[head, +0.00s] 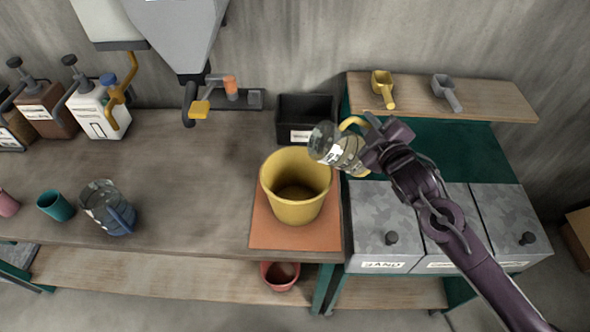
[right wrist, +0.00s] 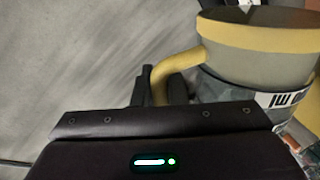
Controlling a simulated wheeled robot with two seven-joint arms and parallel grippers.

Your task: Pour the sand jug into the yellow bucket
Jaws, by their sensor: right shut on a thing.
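The yellow bucket (head: 295,208) stands upright on an orange mat (head: 262,232) on the table; some brown material shows at its bottom. The clear sand jug (head: 336,148), with a yellow handle, is tilted with its mouth toward the upper right side of the bucket. My right gripper (head: 366,148) is shut on the jug, and the fingers are partly hidden. In the right wrist view the jug (right wrist: 255,55) shows its yellow rim and handle close up. I cannot tell whether sand is flowing. My left gripper does not show.
A black bin (head: 306,114) stands behind the bucket. A clear jug with a blue handle (head: 108,208) and a teal cup (head: 55,205) stand at the left. Grey lidded boxes (head: 385,228) are at the right, below a shelf with a yellow scoop (head: 383,85) and a grey scoop (head: 446,90).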

